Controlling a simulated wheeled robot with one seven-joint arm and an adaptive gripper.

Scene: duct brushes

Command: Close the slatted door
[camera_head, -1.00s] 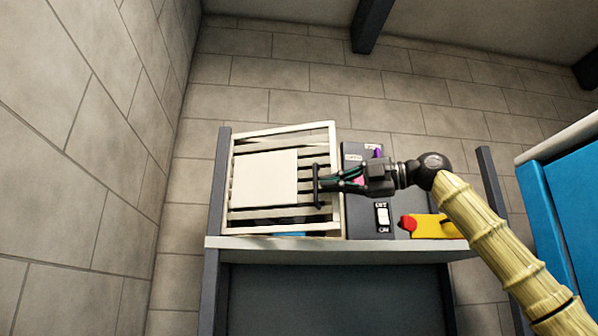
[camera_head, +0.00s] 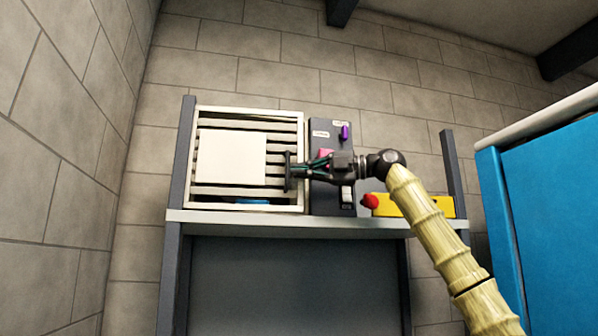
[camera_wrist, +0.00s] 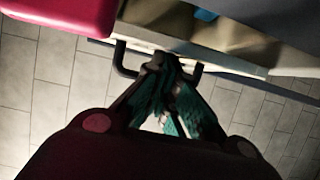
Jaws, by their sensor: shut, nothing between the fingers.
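The slatted door (camera_head: 232,190) is a cream panel of horizontal slats with a plain pale plate (camera_head: 231,158) on it. It fills the front of a cream box frame (camera_head: 250,111) and looks about flush with it; I cannot tell whether it is fully shut. Its dark upright handle (camera_head: 289,170) is at the right edge and also shows in the wrist view (camera_wrist: 122,58). My gripper (camera_head: 299,170) is shut and empty, with its fingertips (camera_wrist: 160,65) at the handle. Whether they touch it is unclear.
A dark control panel (camera_head: 330,200) with a purple knob (camera_head: 345,132) and a white switch stands right of the box, behind my gripper. A yellow box (camera_head: 425,206) with a red button (camera_head: 370,201) sits on the shelf (camera_head: 300,219). A blue cabinet (camera_head: 545,200) is at far right.

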